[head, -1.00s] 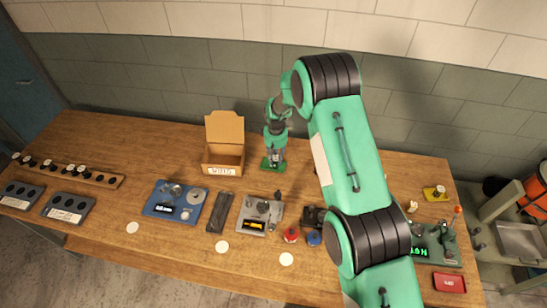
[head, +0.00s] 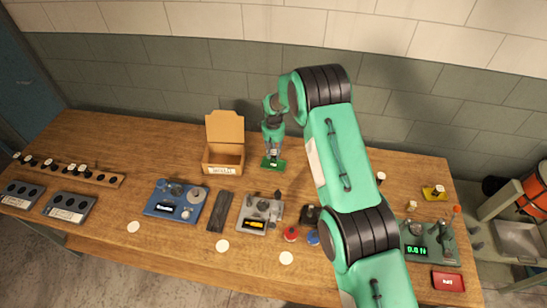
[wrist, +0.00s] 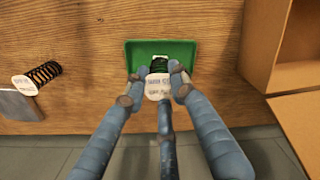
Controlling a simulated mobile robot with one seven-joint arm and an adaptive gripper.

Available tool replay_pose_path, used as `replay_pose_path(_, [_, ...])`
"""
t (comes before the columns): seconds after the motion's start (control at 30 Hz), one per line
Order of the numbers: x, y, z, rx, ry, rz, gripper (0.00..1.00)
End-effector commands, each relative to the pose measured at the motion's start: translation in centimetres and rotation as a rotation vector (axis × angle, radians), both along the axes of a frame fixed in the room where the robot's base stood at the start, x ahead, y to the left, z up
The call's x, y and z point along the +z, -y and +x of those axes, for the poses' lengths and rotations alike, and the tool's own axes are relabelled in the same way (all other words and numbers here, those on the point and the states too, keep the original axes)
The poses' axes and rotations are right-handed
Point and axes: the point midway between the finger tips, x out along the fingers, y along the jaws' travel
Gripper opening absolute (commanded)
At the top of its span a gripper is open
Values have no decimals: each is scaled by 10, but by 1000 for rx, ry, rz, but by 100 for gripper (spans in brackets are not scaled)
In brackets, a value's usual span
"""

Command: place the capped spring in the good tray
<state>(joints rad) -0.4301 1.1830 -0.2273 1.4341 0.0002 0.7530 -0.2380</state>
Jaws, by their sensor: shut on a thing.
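My gripper (wrist: 157,82) is shut on the capped spring (wrist: 158,90), a dark coil with a white lettered cap. In the wrist view the spring is between the fingertips, over the green tray (wrist: 140,54). I cannot tell whether the spring touches the tray floor. In the head view my gripper (head: 273,154) points down at the green tray (head: 266,165), which lies on the bench just right of the cardboard box. The spring is too small there to make out clearly.
The open cardboard box (head: 223,158) stands close beside the tray. Another dark spring with a white cap (wrist: 26,84) is at the left in the wrist view. A red tray (head: 448,281) and a green gauge with a display (head: 416,251) are at the bench's right.

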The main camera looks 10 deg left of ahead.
Motion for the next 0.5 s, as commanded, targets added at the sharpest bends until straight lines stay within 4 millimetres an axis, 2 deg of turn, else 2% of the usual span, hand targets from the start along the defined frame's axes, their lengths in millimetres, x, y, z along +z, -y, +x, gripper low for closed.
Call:
replay_pose_path(0.3, [-24, 0, -1, 0, -1, -1, 2])
replay_pose_path(0.5, [-30, 0, 0, 0, 0, 0, 2])
